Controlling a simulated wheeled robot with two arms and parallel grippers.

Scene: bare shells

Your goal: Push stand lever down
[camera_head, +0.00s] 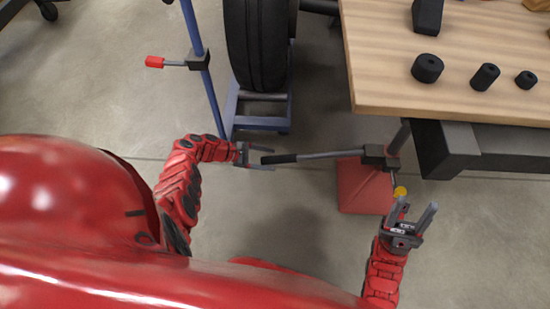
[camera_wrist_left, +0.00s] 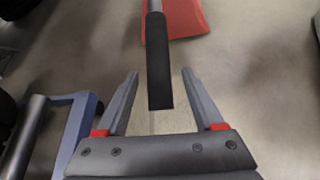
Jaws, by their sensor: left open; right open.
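The stand's lever (camera_head: 311,156) is a grey rod with a black grip, reaching left from a dark clamp block (camera_head: 380,157) over a red base (camera_head: 362,190). My left gripper (camera_head: 266,157) is open at the free end of the black grip. In the left wrist view the black grip (camera_wrist_left: 159,62) points in between the open fingers of my left gripper (camera_wrist_left: 159,85); I cannot tell whether they touch it. My right gripper (camera_head: 414,212) is open and empty, below and right of the red base, near a yellow knob (camera_head: 400,191).
A wooden workbench (camera_head: 390,75) with several black weights stands at the upper right. A blue stand (camera_head: 204,85) with a red-tipped lever (camera_head: 154,62) and a black wheel (camera_head: 256,45) are behind my left arm.

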